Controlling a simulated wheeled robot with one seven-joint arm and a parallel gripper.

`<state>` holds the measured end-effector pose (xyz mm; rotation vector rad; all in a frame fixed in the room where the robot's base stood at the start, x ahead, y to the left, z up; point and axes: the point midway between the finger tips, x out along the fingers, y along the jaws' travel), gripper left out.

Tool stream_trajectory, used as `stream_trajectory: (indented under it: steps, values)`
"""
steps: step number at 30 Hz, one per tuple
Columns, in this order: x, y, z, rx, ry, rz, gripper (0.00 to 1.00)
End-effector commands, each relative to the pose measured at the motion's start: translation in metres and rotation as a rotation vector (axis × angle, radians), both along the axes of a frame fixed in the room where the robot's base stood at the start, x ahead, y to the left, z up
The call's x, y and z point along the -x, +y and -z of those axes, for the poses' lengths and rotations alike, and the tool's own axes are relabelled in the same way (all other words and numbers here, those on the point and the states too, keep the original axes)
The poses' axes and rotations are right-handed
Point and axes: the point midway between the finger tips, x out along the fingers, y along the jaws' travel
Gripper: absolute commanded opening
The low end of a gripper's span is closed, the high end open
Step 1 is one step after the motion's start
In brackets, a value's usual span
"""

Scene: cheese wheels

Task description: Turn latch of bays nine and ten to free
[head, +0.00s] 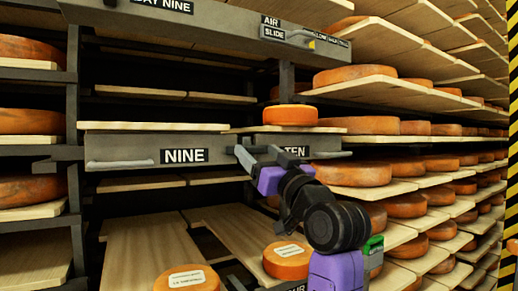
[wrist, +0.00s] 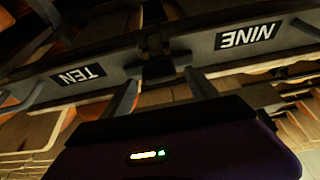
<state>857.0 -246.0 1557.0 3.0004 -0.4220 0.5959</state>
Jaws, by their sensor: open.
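Bay nine (head: 133,148) is a grey drawer front with a NINE label. Bay ten (head: 325,143) sits to its right, its TEN label partly covered by my gripper. In the wrist view, which is upside down, the bay nine label (wrist: 247,36) is right and the bay ten label (wrist: 77,75) is left. A dark block, apparently the latch (wrist: 157,68), sits at the gap between the two fronts. My gripper (head: 242,153) is open in front of that gap. In the wrist view, its fingers (wrist: 162,95) stand apart, below and either side of the block. Contact and latch position cannot be told.
Pale bar handles stick out from bay nine (head: 120,164) and bay ten (head: 333,155). A cheese wheel (head: 291,115) rests on the board above bay ten. Labelled wheels (head: 287,261) lie on boards below. A beam with an AIR SLIDE label (head: 272,27) crosses above. Loaded shelves flank both sides.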

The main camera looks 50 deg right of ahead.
Motion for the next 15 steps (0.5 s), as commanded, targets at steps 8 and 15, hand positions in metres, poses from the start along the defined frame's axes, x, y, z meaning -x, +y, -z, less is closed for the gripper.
stream_trajectory:
  steps: [8,15]
  values:
    - [-0.0039,-0.0009,-0.0012,0.0,0.0,0.0,0.69]
    - [-0.0038,-0.0009,-0.0012,0.0,0.0,0.0,0.34]
